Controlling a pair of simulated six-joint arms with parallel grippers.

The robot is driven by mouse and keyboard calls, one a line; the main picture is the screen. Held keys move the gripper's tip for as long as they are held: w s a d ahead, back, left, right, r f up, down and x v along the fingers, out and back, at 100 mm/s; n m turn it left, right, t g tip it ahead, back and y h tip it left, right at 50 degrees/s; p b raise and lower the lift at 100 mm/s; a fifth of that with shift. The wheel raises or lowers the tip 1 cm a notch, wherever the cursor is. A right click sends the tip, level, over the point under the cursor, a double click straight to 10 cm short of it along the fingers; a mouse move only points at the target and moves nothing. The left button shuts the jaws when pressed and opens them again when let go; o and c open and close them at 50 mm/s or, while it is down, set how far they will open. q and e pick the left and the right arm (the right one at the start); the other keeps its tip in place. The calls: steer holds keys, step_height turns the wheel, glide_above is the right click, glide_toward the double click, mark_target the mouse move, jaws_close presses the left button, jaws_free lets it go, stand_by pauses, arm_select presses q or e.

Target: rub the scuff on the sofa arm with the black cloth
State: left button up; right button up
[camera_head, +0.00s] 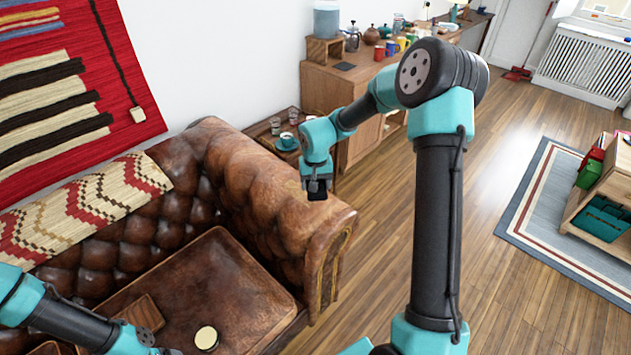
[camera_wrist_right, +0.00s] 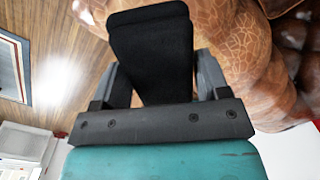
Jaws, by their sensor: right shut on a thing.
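The brown leather sofa has its tufted right arm (camera_head: 300,228) in the middle of the head view. My right gripper (camera_head: 317,183) is over the top of this arm, shut on the black cloth (camera_head: 317,194). In the right wrist view the black cloth (camera_wrist_right: 150,50) fills the space between the fingers, with the leather sofa arm (camera_wrist_right: 243,60) behind it and to the right. I cannot tell whether the cloth touches the leather.
A round tin (camera_head: 206,338) and a brown flat object (camera_head: 141,313) lie on the sofa seat. A side table with glasses and a teal cup (camera_head: 287,141) stands behind the sofa arm. A wooden sideboard (camera_head: 325,88) is at the back.

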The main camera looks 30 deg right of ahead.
mark_target(299, 193)
steer(key=shift+f, duration=2.55)
steer(key=shift+f, duration=1.05)
steer(key=shift+w+a+r, duration=0.1)
steer(key=shift+w+a, duration=0.2)
steer(key=shift+w, duration=0.65)
steer(key=shift+w+a, duration=0.25)
steer(key=shift+w, duration=0.65)
steer(key=shift+w+a, duration=0.25)
steer(key=shift+w, duration=0.7)
steer(key=shift+w+a, duration=0.25)
steer(key=shift+w, duration=0.65)
steer(key=shift+f, duration=0.2)
